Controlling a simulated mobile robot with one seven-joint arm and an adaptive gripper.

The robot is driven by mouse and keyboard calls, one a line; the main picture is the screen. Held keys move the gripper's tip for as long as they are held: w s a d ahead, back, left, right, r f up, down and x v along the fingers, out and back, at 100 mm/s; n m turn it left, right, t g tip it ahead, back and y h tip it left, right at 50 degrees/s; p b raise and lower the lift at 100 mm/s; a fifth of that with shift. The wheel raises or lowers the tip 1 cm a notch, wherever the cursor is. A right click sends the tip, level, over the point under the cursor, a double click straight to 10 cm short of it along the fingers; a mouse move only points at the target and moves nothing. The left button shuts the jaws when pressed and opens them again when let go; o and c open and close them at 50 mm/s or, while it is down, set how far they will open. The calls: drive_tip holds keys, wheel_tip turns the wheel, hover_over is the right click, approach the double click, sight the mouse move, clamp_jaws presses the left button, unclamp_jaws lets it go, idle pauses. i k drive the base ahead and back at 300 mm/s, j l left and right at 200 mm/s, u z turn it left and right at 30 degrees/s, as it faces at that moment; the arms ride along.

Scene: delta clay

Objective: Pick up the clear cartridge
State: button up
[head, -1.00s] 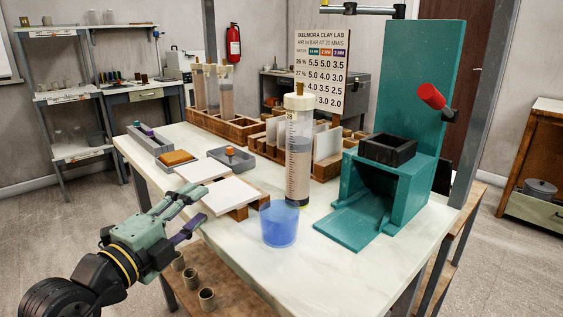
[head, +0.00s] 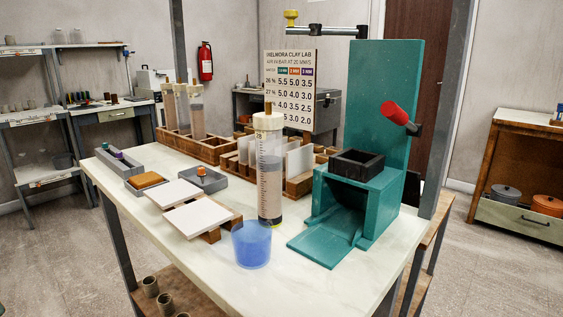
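A tall clear cartridge (head: 270,187) stands upright on the pale worktop, just behind the blue cup and left of the teal press. It has a cream cap, grey clay inside, a printed scale and a dark lower end. More clear cartridges with clay (head: 196,113) stand upright in a wooden rack (head: 212,150) at the back left of the table. My gripper is not in view.
A translucent blue cup (head: 251,246) stands close in front of the cartridge. The teal press (head: 383,150) with its red handle (head: 398,113) rises to the right. White tiles (head: 198,217) on wooden supports lie to the left. The near right worktop is clear.

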sight(269, 143)
drive_tip(key=k+j+z, duration=0.1)
drive_tip(key=z, duration=0.25)
drive_tip(key=k+j+z, duration=0.1)
drive_tip(key=z, duration=0.3)
drive_tip(key=k+j+z, duration=0.15)
drive_tip(key=z, duration=0.2)
